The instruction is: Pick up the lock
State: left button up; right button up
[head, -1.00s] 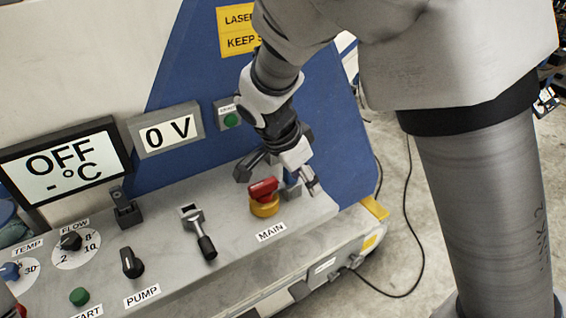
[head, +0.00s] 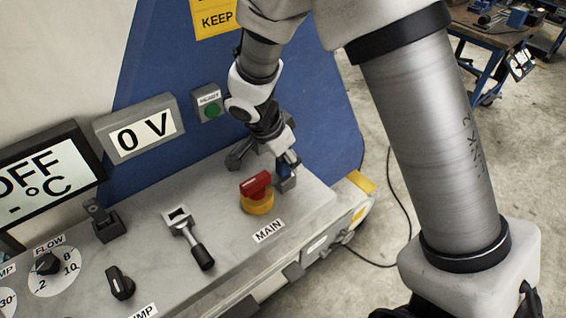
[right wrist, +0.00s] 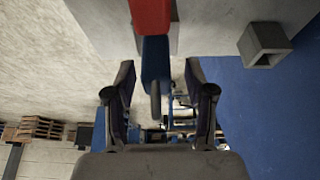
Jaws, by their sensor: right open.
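The blue lock (head: 283,168) is partly hidden beside my right gripper, just behind and right of the red and yellow MAIN switch (head: 257,197). In the right wrist view, the lock's blue body (right wrist: 155,60) lies below the red switch handle (right wrist: 150,15). My right gripper (head: 262,170) points down at the console beside the switch. In the right wrist view my right gripper (right wrist: 160,75) is open, with one finger on each side of the lock and visible gaps between. My left gripper is not in view.
The grey console (head: 215,272) carries a lever switch (head: 188,236), a black knob (head: 120,283) and a flow dial (head: 48,264). A blue panel (head: 180,60) rises behind. A hollow grey box (right wrist: 265,45) stands near the switch in the right wrist view.

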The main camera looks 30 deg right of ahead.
jog(key=shift+s+r, duration=0.1)
jog(key=shift+c, duration=0.7)
jog(key=shift+s+a+r, duration=0.1)
grip_shut()
